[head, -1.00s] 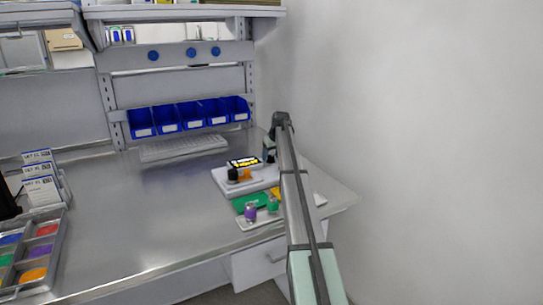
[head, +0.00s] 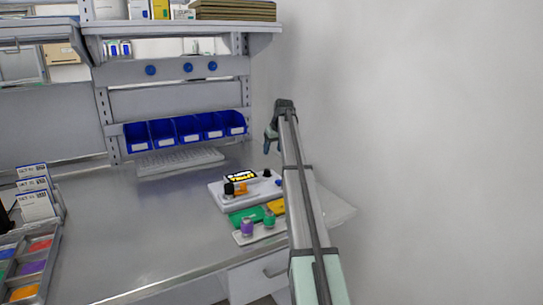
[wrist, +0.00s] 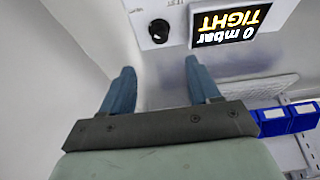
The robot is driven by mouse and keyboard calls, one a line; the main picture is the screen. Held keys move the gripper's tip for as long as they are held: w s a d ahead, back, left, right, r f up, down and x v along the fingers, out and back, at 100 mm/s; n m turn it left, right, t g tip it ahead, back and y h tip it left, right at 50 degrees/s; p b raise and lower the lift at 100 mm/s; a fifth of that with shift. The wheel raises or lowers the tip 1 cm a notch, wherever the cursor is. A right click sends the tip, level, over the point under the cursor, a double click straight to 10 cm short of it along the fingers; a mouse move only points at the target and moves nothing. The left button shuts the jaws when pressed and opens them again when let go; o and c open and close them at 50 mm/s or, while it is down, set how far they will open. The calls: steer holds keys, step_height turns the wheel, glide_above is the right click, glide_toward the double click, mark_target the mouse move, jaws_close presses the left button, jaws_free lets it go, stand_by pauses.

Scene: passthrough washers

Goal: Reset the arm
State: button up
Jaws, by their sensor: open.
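My gripper (head: 268,143) is at the end of my arm, raised above the back right of the bench near the wall. In the wrist view my gripper (wrist: 158,82) has its two blue fingers apart with nothing between them. Beyond the fingers is the white test device (wrist: 165,12) with a black knob (wrist: 159,30) and a display (wrist: 228,22) reading "0 mbar TIGHT". In the head view the device (head: 222,200) stands on the bench, with an orange and black part (head: 236,189) on it. My arm hides part of the bench's right side.
A white plate with a purple piece (head: 247,227) and a green piece (head: 269,219) lies in front, beside green (head: 240,215) and yellow (head: 276,207) pads. A sorting tray (head: 52,262) is at left. The bench middle (head: 135,210) is clear.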

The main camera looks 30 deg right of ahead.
steer(key=shift+s+r, duration=0.25)
steer(key=shift+r, duration=0.25)
